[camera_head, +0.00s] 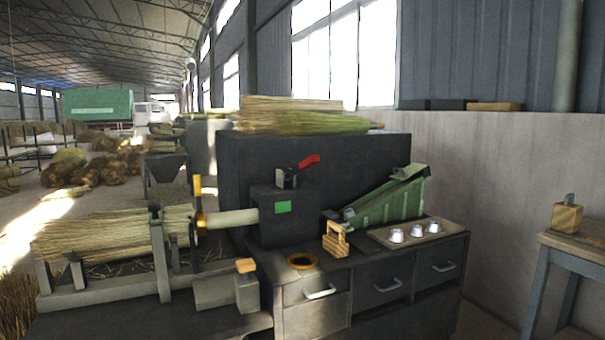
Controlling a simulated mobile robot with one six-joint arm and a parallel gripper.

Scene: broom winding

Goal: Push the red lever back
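The red lever (309,161) sits on top of a dark machine box (285,215) with a green plate on its front. Its red handle slants up to the right from a grey bracket (286,180). Nothing touches the lever. My gripper does not show in this view.
A grey bench with drawers (390,283) carries a green sloped tray (388,201), a wooden block, a plate with silver caps and a yellow-rimmed hole. A bundle of straw (110,232) lies in a rack at left. A small table (575,246) stands at right.

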